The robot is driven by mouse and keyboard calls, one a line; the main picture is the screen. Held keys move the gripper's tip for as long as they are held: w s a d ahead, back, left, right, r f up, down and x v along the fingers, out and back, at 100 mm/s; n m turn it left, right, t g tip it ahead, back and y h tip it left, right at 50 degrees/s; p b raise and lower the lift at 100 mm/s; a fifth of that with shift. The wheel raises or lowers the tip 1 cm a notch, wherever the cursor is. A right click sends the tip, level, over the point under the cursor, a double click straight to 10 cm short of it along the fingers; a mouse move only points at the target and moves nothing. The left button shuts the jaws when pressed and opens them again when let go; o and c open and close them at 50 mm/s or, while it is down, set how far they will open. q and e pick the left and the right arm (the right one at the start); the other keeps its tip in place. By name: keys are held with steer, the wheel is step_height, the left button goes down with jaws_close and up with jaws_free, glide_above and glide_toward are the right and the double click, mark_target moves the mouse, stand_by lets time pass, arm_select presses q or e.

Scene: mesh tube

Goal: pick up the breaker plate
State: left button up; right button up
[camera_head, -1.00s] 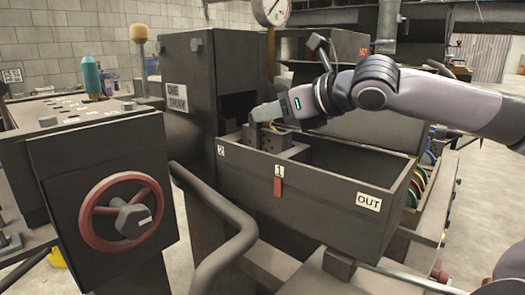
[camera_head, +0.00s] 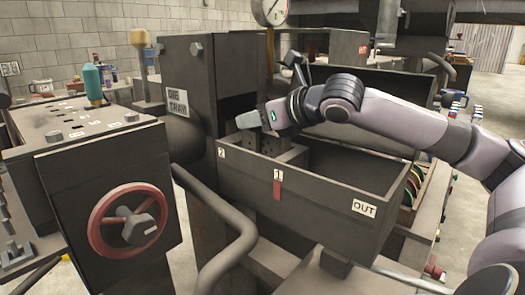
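My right gripper (camera_head: 248,119) is at the back left of an open dark metal tray (camera_head: 300,203) labelled 2, 1 and OUT. It points left, in front of the dark opening of the tall housing marked DIE TRAY. I see its fingers from the side, so I cannot tell whether they are apart or hold anything. A grey block with holes (camera_head: 285,151) stands in the tray just below the gripper. I cannot make out a breaker plate for certain. My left gripper is not in view.
A control box with a red handwheel (camera_head: 128,221) stands at the left. A bent grey handle bar (camera_head: 241,225) runs before the tray. Several coloured round discs (camera_head: 411,186) sit in a rack at the right. The tray's right part looks empty.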

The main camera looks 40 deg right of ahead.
jaws_close()
stand_by(1.3)
steer(key=shift+r, duration=0.25)
